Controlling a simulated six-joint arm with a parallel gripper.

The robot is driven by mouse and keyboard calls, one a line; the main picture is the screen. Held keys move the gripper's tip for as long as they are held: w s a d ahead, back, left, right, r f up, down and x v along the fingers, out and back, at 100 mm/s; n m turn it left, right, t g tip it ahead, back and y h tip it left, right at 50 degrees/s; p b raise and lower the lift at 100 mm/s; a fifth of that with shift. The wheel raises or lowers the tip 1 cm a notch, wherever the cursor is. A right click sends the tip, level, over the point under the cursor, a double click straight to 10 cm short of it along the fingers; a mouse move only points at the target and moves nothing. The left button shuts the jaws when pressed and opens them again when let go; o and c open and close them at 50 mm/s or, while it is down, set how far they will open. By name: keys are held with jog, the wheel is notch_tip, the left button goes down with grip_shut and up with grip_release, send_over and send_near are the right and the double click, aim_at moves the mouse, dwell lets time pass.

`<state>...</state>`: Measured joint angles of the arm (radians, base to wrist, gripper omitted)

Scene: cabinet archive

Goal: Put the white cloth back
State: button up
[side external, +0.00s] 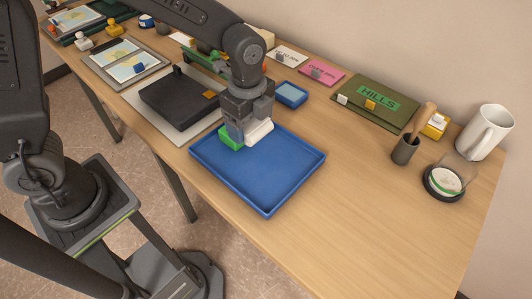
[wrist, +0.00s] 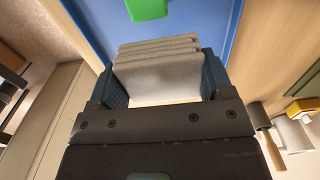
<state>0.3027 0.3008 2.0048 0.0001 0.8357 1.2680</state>
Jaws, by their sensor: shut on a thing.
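The white cloth (side external: 260,133) is a small folded stack of pale layers at the back of the blue tray (side external: 268,185). My gripper (side external: 247,135) points down there and is shut on the cloth. In the wrist view the folded cloth (wrist: 158,68) sits between the two fingers (wrist: 160,85), with the blue tray floor (wrist: 195,14) beyond it. I cannot tell whether the cloth touches the tray floor. A green block (side external: 229,139) is in the tray just left of the gripper; it also shows at the top of the wrist view (wrist: 147,8).
A black case (side external: 178,98) lies on a pale board left of the tray. A small blue dish (side external: 291,94), a pink card (side external: 322,73) and a green HILLS folder (side external: 375,103) are behind. Wood in front is clear.

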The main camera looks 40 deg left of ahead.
send_over(266, 163)
notch_tip(266, 163, down, 3)
jog(key=shift+r, duration=0.1)
jog(key=shift+f, duration=2)
jog(key=o, duration=0.9)
jog(key=shift+f, duration=0.1)
notch_tip(266, 163, up, 12)
jog(key=shift+a+r, duration=0.1)
jog(key=shift+r, duration=0.1)
